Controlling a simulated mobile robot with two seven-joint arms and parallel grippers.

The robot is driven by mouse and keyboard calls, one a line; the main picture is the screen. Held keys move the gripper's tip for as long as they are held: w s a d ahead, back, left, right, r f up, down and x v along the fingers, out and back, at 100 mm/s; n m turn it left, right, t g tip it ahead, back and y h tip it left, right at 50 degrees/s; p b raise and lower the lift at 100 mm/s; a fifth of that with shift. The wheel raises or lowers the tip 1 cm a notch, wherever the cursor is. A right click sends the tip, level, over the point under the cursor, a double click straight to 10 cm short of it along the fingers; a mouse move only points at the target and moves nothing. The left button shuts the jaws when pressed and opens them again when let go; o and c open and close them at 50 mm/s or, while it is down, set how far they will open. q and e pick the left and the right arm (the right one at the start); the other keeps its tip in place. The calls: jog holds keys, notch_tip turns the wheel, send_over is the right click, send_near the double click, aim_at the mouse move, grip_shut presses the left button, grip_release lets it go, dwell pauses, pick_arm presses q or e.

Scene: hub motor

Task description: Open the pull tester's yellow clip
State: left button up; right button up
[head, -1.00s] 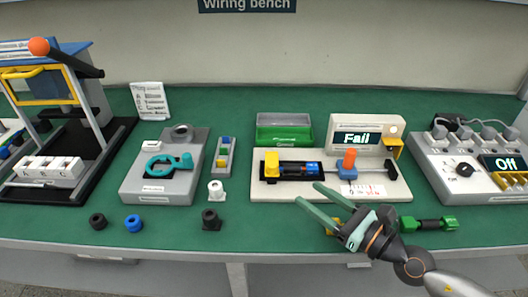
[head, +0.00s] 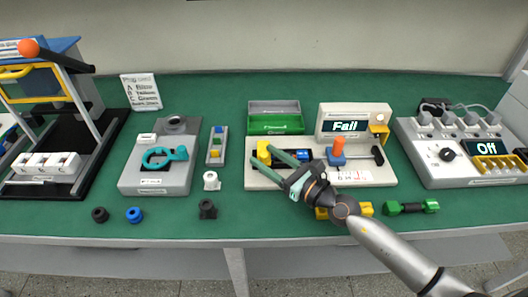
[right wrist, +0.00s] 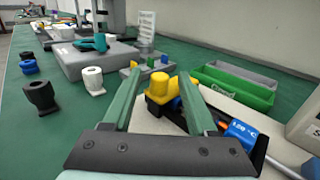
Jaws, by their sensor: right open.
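The pull tester (head: 258,181) is a cream base with a display (head: 346,126) reading "Fail". Its yellow clip (head: 263,150) stands at the left end of the base; in the right wrist view the clip (right wrist: 158,86) shows between my fingertips, beyond them. A blue cylinder (right wrist: 240,133) lies to its right in a black holder. My right gripper (head: 272,165) has green fingers, is open and empty, and reaches over the tester's left part toward the clip. Whether it touches the clip I cannot tell. My left gripper is not in view.
A green bin (head: 276,123) stands behind the tester. A grey fixture with a teal handle (head: 165,156) is to the left. White (head: 211,180) and black (head: 207,208) plugs stand at the front. A green connector (head: 411,207) and a control box (head: 450,172) are to the right.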

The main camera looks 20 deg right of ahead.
jog(key=shift+w+a, duration=0.35)
jog(key=shift+w, duration=0.25)
jog(key=shift+c, duration=0.3)
grip_shut()
dwell(0.8)
